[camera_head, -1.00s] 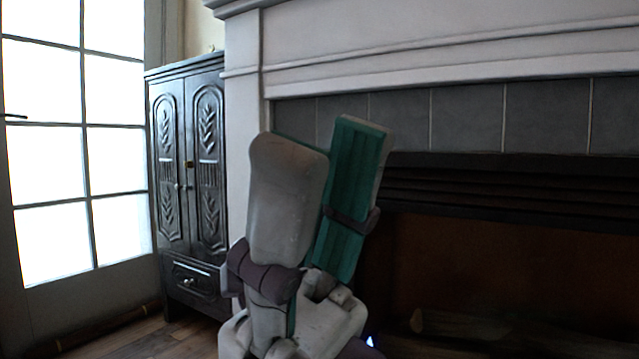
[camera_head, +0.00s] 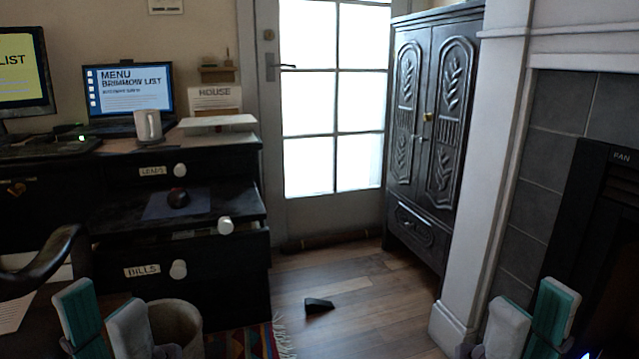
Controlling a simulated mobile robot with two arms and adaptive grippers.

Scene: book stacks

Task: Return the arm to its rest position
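My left gripper (camera_head: 105,308) is at the bottom left of the head view, in front of the dark desk. Its two fingers, one with a teal face and one pale grey, stand up and look apart, with nothing between them. My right gripper (camera_head: 530,305) is at the bottom right, in front of the fireplace side. Its grey and teal fingers also look apart and empty. Both grippers are low in the picture, and the arms behind them are mostly out of view.
A dark desk (camera_head: 225,268) with open drawers, a laptop (camera_head: 128,88) and a white mug (camera_head: 148,127) stands left. A bin (camera_head: 178,325) is beside my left gripper. A black wedge (camera_head: 319,305) lies on otherwise clear wood floor (camera_head: 370,300). A carved cabinet (camera_head: 432,130) stands behind.

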